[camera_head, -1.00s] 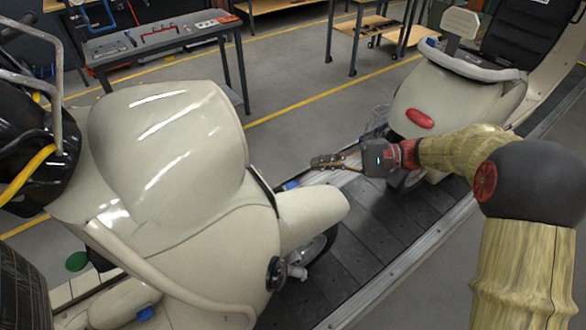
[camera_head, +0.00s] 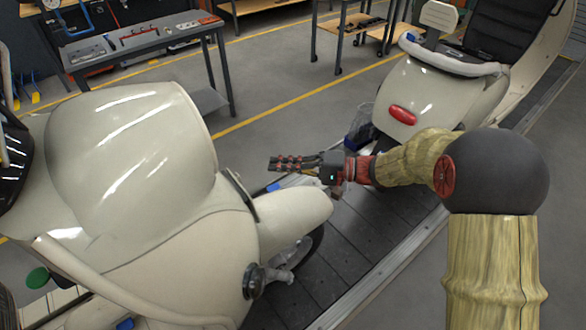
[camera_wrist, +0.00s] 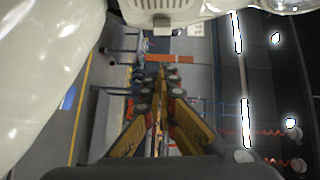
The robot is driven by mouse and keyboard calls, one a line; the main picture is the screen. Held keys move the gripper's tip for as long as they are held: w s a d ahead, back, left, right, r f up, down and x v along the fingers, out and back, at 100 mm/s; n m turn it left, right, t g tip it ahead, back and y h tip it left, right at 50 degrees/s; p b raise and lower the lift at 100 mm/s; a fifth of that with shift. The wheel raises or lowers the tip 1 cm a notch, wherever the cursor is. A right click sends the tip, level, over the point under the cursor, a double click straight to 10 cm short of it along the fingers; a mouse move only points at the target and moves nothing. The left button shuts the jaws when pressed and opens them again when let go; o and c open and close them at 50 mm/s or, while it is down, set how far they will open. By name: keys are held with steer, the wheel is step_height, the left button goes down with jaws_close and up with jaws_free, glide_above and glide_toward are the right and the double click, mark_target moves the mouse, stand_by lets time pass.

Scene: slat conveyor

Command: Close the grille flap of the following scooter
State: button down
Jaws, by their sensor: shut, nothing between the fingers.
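The following scooter (camera_head: 140,160) is the cream one at the left in the head view. A thin dark edge (camera_head: 241,195) stands at its front above the front fender (camera_head: 292,215); I cannot tell if this is the flap. In the wrist view, a cream part with grille slots (camera_wrist: 158,4) shows at the top middle, cut off by the frame; its opening angle is unclear. My gripper (camera_head: 273,163) is shut and empty, in front of the scooter's front and above the fender, with a visible gap. Its fingers (camera_wrist: 158,85) also show in the wrist view.
Another cream scooter (camera_head: 440,95) with a red tail light stands ahead on the dark slat conveyor (camera_head: 345,245), close behind my wrist. A grey workbench (camera_head: 140,42) with tools stands at the back left. The floor between is clear.

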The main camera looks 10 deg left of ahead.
steer(key=s+a+b, duration=0.1)
steer(key=s+a, duration=0.2)
steer(key=a, duration=0.2)
steer(key=shift+s+a+f+b, duration=0.2)
steer(key=shift+a+f+b, duration=0.1)
steer(key=shift+a, duration=0.1)
steer(key=shift+s+a+f+n+g+b, duration=0.1)
steer(key=shift+s+a+n+g+b, duration=0.2)
steer(key=shift+s+a+g+b, duration=0.15)
